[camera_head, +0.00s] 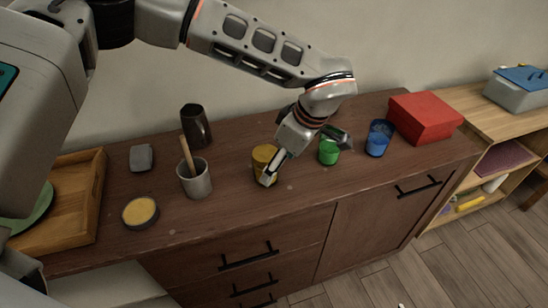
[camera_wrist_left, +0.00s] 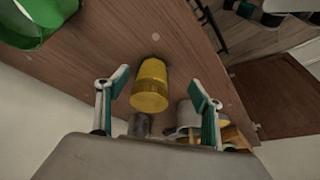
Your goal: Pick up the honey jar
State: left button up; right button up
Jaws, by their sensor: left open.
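The honey jar (camera_head: 263,157) is a small amber-yellow jar standing on the brown wooden cabinet top, partly hidden by my gripper in the head view. My left gripper (camera_head: 290,156) comes down from above at its right side, with one finger in front of the jar. In the left wrist view the jar (camera_wrist_left: 150,86) appears between the two spread fingers of the gripper (camera_wrist_left: 160,84), nearer the left finger. The fingers are open and hold nothing. I cannot tell whether one touches the jar. My right gripper is not in view.
A green cup (camera_head: 329,152), a blue cup (camera_head: 378,138) and a red box (camera_head: 425,117) stand to the right. A grey pot (camera_head: 196,182) with a wooden handle, a dark mug (camera_head: 195,125) and a yellow-topped dish (camera_head: 140,212) are left. A wooden tray (camera_head: 88,212) is far left.

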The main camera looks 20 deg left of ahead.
pick_arm(q)
jog(key=shift+w+a+r+y, duration=0.25)
jog(key=shift+w+a+y, duration=0.05)
jog(key=shift+w+a, duration=0.4)
jog(key=shift+x, duration=1.15)
jog(key=x, duration=0.5)
jog(key=shift+w+d+b, duration=0.1)
jog(key=shift+w+b, duration=0.1)
jog(key=shift+b, duration=0.15)
jog(key=shift+r, duration=0.1)
jog(key=c, duration=1.5)
